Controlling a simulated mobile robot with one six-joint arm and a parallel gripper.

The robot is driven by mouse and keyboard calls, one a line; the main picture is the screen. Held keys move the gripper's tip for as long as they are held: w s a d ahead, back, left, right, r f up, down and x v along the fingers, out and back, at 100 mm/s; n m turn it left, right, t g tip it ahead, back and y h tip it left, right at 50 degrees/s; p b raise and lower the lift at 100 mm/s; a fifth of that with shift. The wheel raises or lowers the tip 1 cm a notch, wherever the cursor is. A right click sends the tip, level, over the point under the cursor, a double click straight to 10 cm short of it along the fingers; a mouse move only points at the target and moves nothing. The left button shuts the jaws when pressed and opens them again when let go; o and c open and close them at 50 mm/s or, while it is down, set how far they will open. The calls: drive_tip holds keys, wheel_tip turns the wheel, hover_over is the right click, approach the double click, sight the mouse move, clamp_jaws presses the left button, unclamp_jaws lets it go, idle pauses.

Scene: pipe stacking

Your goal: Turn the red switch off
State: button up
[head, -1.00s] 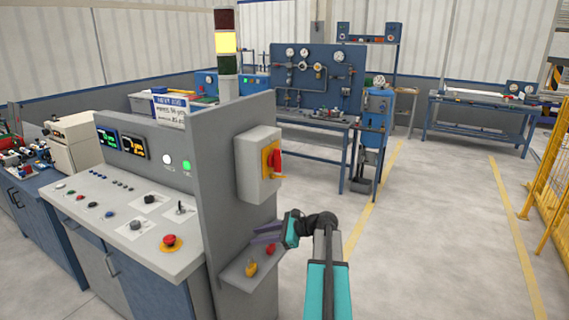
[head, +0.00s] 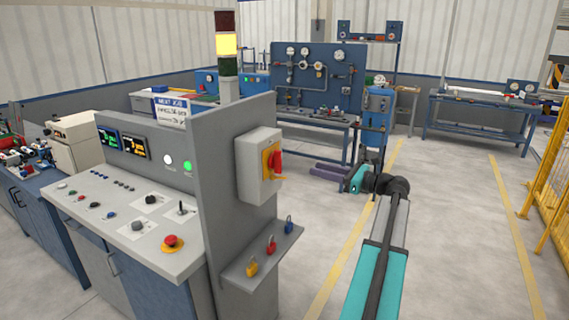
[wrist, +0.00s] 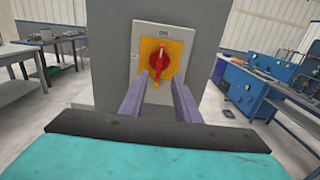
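The red switch (head: 275,162) is a rotary handle on a yellow plate, on a light grey box (head: 246,172) fixed to the side of the grey panel. In the wrist view the red switch (wrist: 157,62) faces me, its handle roughly upright, below a small label that seems to read ON. My gripper (head: 330,174) is to the right of the box in the head view, apart from it. In the wrist view my gripper (wrist: 160,78) has its two purple fingers apart, with nothing between them, framing the lower part of the switch.
A small shelf below the box holds yellow (head: 252,266), red (head: 271,245) and blue (head: 289,225) padlocks. The control desk (head: 130,225) with a red emergency button (head: 171,242) stands left. A blue workbench (head: 310,125) is behind.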

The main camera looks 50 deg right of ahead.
sight(281, 162)
drive_tip(key=shift+w, duration=0.1)
drive_tip(key=p+x, duration=0.4)
drive_tip(key=x, duration=0.9)
drive_tip(key=shift+w+a, duration=0.1)
drive_tip(key=shift+w, duration=0.2)
clamp_jaws()
drive_tip(key=shift+a+f, duration=0.1)
